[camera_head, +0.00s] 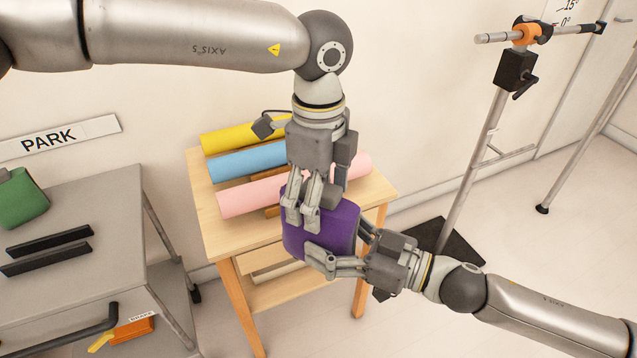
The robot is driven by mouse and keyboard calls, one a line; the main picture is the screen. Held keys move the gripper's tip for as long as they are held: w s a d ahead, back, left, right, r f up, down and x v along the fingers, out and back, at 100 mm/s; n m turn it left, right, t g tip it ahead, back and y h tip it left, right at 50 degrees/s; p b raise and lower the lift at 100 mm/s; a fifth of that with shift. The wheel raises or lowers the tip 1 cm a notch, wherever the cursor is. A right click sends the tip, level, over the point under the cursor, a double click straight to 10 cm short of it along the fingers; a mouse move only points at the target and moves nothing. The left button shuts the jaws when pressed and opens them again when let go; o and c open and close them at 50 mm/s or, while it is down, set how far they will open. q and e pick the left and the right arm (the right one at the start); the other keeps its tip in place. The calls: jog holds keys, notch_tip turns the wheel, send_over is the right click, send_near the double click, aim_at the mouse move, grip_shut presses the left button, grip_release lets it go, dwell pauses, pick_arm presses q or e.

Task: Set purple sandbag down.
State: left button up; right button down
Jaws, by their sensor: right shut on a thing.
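The purple sandbag (338,222) is held up in front of the near side of a small wooden table. My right gripper (340,250) comes in from the lower right and is shut on the sandbag's lower right part. My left gripper (308,208) points down from above, its fingers overlapping the sandbag's upper left part. Whether its fingers touch or grip the bag I cannot tell. Parts of the bag are hidden behind both grippers.
The wooden table (222,238) carries a yellow roll (226,138), a blue roll (245,162) and a pink roll (245,196). A grey cart (110,262) at left holds a green bag (20,198) and black bars. A metal stand (470,165) is at right.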

jog(key=shift+r, duration=0.25)
pick_arm(q)
jog(key=shift+r, duration=0.1)
grip_shut()
pick_arm(e)
jog(key=shift+s+a, duration=0.1)
pick_arm(q)
jog(key=shift+d+r, duration=0.1)
pick_arm(e)
jog(key=shift+c, duration=0.2)
grip_release()
jog(key=shift+f, duration=0.1)
jog(key=shift+f, duration=0.1)
jog(key=shift+d, duration=0.2)
jog(key=shift+d, duration=0.2)
jog(key=v, duration=1.1)
jog(key=shift+d, duration=0.15)
